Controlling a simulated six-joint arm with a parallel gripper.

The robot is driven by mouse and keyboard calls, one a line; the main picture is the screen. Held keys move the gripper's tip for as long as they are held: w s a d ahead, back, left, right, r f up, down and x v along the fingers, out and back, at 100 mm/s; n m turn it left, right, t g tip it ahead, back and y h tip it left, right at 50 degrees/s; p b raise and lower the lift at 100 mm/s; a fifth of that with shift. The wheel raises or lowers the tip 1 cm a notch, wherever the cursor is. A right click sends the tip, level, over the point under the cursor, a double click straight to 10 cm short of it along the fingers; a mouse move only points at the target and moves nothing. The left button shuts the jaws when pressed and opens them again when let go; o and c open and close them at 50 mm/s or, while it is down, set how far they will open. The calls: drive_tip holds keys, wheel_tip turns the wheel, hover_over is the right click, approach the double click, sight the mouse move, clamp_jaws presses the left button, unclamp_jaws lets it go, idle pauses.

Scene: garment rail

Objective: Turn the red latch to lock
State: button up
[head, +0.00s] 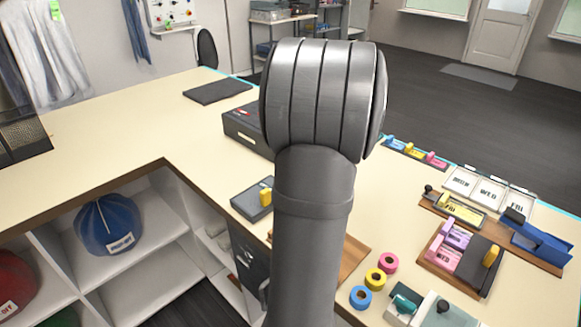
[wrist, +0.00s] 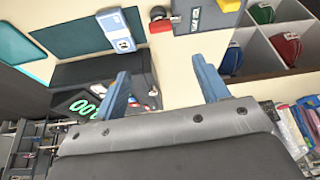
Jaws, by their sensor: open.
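My gripper (wrist: 160,66) shows in the wrist view with its two blue fingers spread wide apart and nothing between them. In the head view my own arm hides it. In the wrist view a small red piece (wrist: 160,27) sits beyond the fingertips, at the edge of a grey panel (wrist: 207,17) with a dark knob near it. It may be the red latch, but it is too small to tell which way it is turned. My gripper is apart from it. I cannot make out a red latch in the head view.
A dark box (head: 243,130) and a small grey box with a yellow handle (head: 253,203) stand by my arm on the cream counter (head: 110,135). Tape rolls (head: 375,279) and trays crowd the right side. Shelves with caps (head: 107,225) lie below. The left counter is mostly clear.

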drive_tip(key=x, duration=1.7)
drive_tip(key=shift+a, duration=0.15)
drive_tip(key=shift+c, duration=0.2)
drive_tip(key=c, duration=0.9)
drive_tip(key=shift+s+m+t, duration=0.1)
drive_tip(key=shift+m+t, duration=0.2)
drive_tip(key=shift+m, duration=0.4)
drive_tip(key=shift+c, duration=0.2)
drive_tip(key=o, duration=1)
drive_tip(key=v, duration=1.7)
drive_tip(key=shift+a+r, duration=0.15)
drive_tip(key=shift+r, duration=0.1)
